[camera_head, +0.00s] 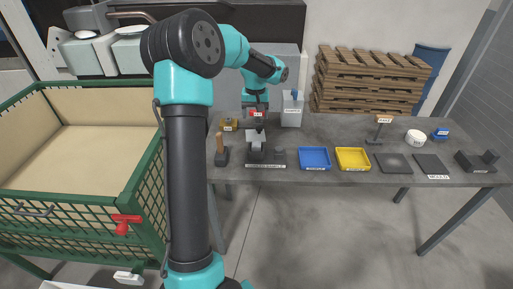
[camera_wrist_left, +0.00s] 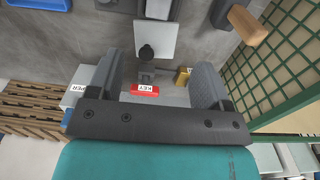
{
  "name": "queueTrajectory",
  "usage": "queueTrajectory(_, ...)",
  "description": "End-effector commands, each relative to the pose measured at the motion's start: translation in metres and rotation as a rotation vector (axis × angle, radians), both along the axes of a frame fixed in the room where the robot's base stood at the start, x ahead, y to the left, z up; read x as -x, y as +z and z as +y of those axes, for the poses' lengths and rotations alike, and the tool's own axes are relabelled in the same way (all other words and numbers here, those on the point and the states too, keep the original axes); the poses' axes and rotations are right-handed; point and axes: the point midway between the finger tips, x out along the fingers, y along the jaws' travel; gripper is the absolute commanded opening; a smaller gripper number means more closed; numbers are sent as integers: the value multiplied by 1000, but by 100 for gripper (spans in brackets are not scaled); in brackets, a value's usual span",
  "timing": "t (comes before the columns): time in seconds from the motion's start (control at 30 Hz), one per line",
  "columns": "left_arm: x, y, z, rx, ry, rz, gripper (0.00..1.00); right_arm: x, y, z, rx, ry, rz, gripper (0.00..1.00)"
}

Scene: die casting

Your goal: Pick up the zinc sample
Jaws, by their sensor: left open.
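I cannot single out the zinc sample for sure, as most labels are too small to read. A grey block on a dark stand (camera_head: 256,140) is on the near left of the table, with a label at its foot. My left gripper (camera_head: 256,104) is above the table's back left, behind this stand. In the left wrist view the gripper (camera_wrist_left: 157,66) is open, with nothing held. A red piece marked KEY (camera_wrist_left: 145,90) and a dark round knob (camera_wrist_left: 147,52) show between its fingers. My right gripper is not in view.
A blue tray (camera_head: 315,167) and a yellow tray (camera_head: 353,168) lie on the table (camera_head: 350,127). A wooden-handled tool (camera_head: 221,150) stands at its left end. A grey box (camera_head: 292,110) is right of the gripper. A green mesh crate (camera_head: 75,245) is at left.

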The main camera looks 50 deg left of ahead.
Motion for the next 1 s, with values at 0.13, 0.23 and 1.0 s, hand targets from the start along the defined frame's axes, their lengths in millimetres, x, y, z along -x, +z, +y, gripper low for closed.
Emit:
queueTrajectory(0.13, 1, -27, 0, 1, 1, 3, 72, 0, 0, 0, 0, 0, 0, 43)
queueTrajectory(0.23, 1, -44, 0, 1, -1, 4, 72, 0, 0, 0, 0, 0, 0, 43)
queueTrajectory(1.0, 0, -95, -1, 1, 0, 1, 72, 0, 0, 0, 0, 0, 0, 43)
